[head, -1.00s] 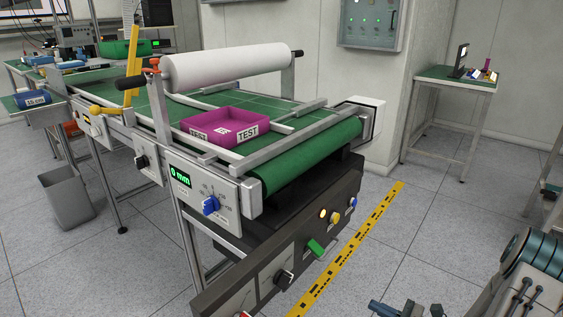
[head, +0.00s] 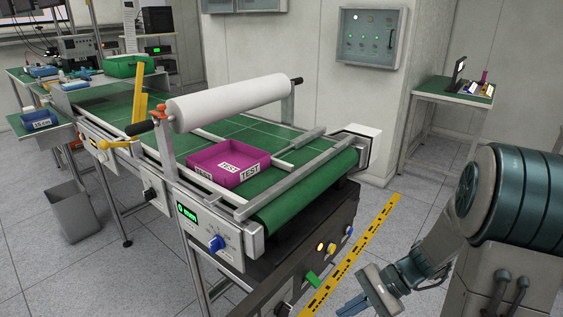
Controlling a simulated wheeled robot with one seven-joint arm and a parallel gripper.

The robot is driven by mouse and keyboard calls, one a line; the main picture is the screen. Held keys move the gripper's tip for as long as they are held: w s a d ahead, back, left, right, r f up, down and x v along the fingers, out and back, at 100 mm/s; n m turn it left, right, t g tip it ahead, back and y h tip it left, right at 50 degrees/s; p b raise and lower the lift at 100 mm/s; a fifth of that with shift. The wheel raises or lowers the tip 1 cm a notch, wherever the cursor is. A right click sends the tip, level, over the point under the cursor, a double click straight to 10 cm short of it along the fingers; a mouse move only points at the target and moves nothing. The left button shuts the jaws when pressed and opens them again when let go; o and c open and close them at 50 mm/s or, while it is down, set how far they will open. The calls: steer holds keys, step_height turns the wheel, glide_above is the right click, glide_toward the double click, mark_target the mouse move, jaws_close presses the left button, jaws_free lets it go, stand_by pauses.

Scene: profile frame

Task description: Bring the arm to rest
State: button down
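My arm (head: 500,220) is at the right edge of the head view, grey with dark teal bands, folded and reaching down to the left. My gripper (head: 356,303) is at the bottom edge, low over the floor, to the right of the yellow floor strip in the picture. A blue finger shows beside its grey body. The lower part is cut off by the frame edge, so its opening is unclear. I see nothing held in the visible part.
A green-belted conveyor bench (head: 310,195) stands left of my gripper, with a magenta tray (head: 205,178) on it and a white roll (head: 230,101) above. A yellow marked floor strip (head: 350,256) runs alongside. A small table (head: 450,92) stands back right. Grey floor between is clear.

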steer(key=s+r+n+t+h+p, duration=0.1)
steer(key=s+r+n+h+p, duration=0.1)
steer(key=r, duration=0.6)
steer(key=s+r+n+t+h+p, duration=0.1)
steer(key=s+r+n+h+p, duration=0.2)
steer(key=r+p, duration=0.4)
steer(key=s+r+n+t+h+p, duration=0.2)
steer(key=r+n+h+p, duration=0.3)
steer(key=r, duration=0.6)
steer(key=shift+s+d+r+n, duration=0.15)
steer(key=shift+s+r+n, duration=0.05)
steer(key=shift+s+n, duration=0.3)
